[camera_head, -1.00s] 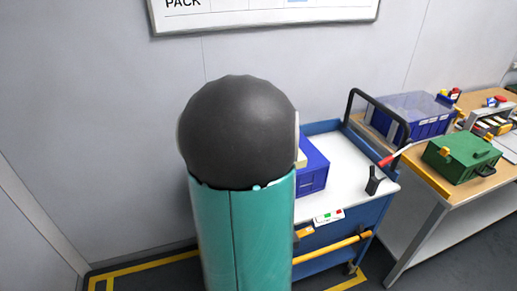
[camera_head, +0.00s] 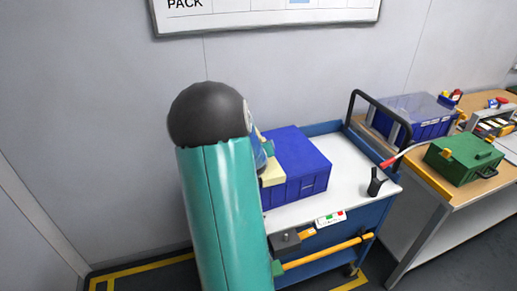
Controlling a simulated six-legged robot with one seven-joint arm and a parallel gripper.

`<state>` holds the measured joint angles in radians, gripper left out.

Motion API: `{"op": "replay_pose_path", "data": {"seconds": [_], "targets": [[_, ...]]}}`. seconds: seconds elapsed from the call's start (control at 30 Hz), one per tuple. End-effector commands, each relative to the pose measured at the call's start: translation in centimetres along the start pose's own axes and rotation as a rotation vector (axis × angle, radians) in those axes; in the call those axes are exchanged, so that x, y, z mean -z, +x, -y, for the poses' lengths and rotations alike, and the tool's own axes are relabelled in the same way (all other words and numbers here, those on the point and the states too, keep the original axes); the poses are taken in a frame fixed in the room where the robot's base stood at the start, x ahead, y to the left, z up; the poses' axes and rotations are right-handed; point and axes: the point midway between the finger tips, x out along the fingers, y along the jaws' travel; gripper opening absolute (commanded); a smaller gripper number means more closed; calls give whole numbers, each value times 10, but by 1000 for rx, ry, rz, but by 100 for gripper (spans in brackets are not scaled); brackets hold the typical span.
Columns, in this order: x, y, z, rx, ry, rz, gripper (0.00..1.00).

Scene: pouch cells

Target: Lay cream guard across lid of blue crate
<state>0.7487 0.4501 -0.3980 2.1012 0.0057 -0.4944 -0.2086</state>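The blue crate (camera_head: 307,188) stands on the white top of a blue cart, with its flat blue lid (camera_head: 298,148) closed and facing up. The cream guard (camera_head: 272,174) shows as a small pale piece at the crate's left side, beside my arm; its left part is hidden behind the arm. I cannot tell whether it touches the crate. The visible lid surface is bare. My large teal and black arm fills the middle left and covers the crate's left end. My gripper's fingers are hidden behind it, so I cannot see whether they hold the guard.
The cart top (camera_head: 345,170) is clear right of the crate, except for a black holder with a red-tipped tool (camera_head: 376,182). A black push handle (camera_head: 352,105) rises at the back right. A wooden bench (camera_head: 440,185) beyond carries a green case (camera_head: 463,157) and a blue bin (camera_head: 412,115).

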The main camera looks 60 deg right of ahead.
Motion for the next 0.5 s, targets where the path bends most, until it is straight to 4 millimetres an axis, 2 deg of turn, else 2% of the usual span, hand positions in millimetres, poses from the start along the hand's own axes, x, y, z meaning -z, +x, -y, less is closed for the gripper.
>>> {"op": "replay_pose_path", "data": {"seconds": [0.5], "targets": [[-14,6,6,2,-1,8,55]]}}
